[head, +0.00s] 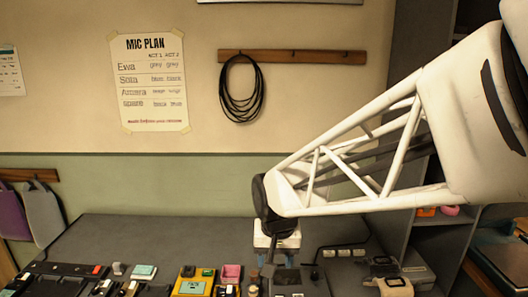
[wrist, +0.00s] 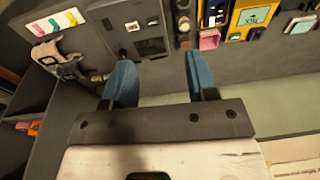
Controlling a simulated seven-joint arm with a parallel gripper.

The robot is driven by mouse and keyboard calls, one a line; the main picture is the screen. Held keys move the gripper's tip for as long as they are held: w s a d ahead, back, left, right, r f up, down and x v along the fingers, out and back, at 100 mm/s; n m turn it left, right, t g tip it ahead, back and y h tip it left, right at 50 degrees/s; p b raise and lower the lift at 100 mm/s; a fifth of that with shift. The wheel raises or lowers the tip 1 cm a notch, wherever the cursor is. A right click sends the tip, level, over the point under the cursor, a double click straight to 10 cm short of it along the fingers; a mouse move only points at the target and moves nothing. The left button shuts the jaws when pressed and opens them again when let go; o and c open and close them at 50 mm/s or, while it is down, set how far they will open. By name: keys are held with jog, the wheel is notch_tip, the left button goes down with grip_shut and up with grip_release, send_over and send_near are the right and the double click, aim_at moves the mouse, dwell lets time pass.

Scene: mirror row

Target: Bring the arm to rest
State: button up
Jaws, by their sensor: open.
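My gripper shows in the wrist view (wrist: 161,85) with its two blue fingers apart and nothing between them. In the head view my gripper (head: 279,258) hangs from the end of my white arm, low over the back part of the grey table (head: 130,233). Its fingertips are hard to make out there against the dark devices behind and below. In the wrist view a dark panel device (wrist: 135,30) lies beyond the fingers.
Along the table's front stand several small devices, among them a yellow one (head: 192,288) and a pink one (head: 232,271). A power strip (head: 343,252) lies to the right of my gripper. A dark shelf unit (head: 425,245) stands at the right. The table's back left is clear.

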jog(key=s+d+r, duration=0.2)
jog(key=s+d, duration=0.6)
jog(key=s+d+r+t, duration=0.1)
jog(key=s+d, duration=0.7)
jog(key=s, duration=0.1)
jog(key=shift+s+r+h, duration=0.2)
jog(key=shift+r+h, duration=0.1)
jog(key=shift+r, duration=0.05)
